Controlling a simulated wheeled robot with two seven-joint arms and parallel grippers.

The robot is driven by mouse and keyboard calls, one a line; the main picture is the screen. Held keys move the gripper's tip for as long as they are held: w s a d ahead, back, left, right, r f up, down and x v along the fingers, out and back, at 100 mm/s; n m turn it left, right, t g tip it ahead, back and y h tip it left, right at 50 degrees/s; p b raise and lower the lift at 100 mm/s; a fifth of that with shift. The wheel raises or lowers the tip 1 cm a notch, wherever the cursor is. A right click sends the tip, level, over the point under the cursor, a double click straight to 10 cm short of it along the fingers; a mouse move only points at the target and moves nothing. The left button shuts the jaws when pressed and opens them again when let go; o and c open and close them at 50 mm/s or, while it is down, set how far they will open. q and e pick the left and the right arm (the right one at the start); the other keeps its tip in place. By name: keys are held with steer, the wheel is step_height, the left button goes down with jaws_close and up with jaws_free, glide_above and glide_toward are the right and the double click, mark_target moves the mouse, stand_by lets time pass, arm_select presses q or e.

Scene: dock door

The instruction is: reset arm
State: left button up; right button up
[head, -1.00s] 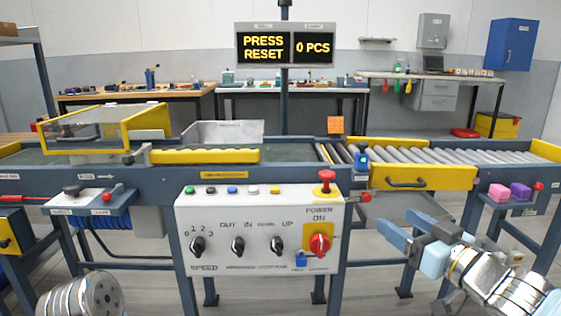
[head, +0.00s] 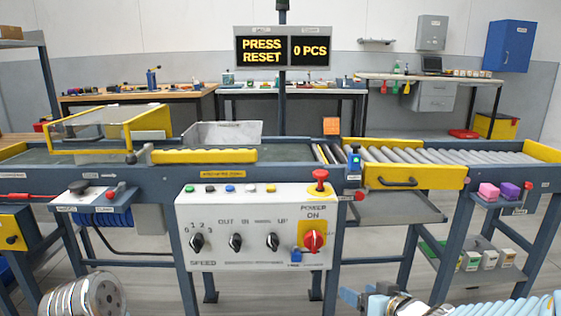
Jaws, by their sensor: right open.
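The control panel (head: 254,228) is a white box on the front of the conveyor. A row of small coloured buttons (head: 230,188) runs along its top, with three black knobs (head: 235,242) below. A red mushroom button (head: 320,176) stands at its top right, above a red power switch (head: 313,240) on a yellow plate. The display (head: 287,48) reads "PRESS RESET" and "0 PCS". My right gripper (head: 362,297) is low at the bottom edge, below and right of the panel. It is open, touching nothing, and partly cut off. My left gripper is out of view.
A yellow-railed roller conveyor (head: 425,155) runs right, with a yellow-framed clear guard (head: 107,129) at left. A small shelf (head: 85,200) sticks out at left. Pink and purple blocks (head: 498,190) sit on a right holder. Workbenches stand behind.

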steer(key=s+a+f+m+g, duration=0.1)
steer(key=s+f+g, duration=0.1)
steer(key=f, duration=0.5)
steer(key=s+a+f+g, duration=0.1)
steer(key=f+g, duration=0.1)
steer(key=f, duration=0.5)
steer(key=s+a+f+m+g, duration=0.1)
steer(key=s+a+f+g, duration=0.1)
steer(key=s+f, duration=0.7)
steer(key=s+a+f+m+g+h+p, duration=0.1)
steer(key=s+a+f+g, duration=0.1)
steer(key=s+f+g, duration=0.3)
steer(key=s+f, duration=0.4)
steer(key=shift+s+a+f+m+p, duration=0.2)
steer(key=shift+a+f+m+p, duration=0.1)
steer(key=shift+a+f, duration=0.1)
steer(key=shift+r, duration=0.1)
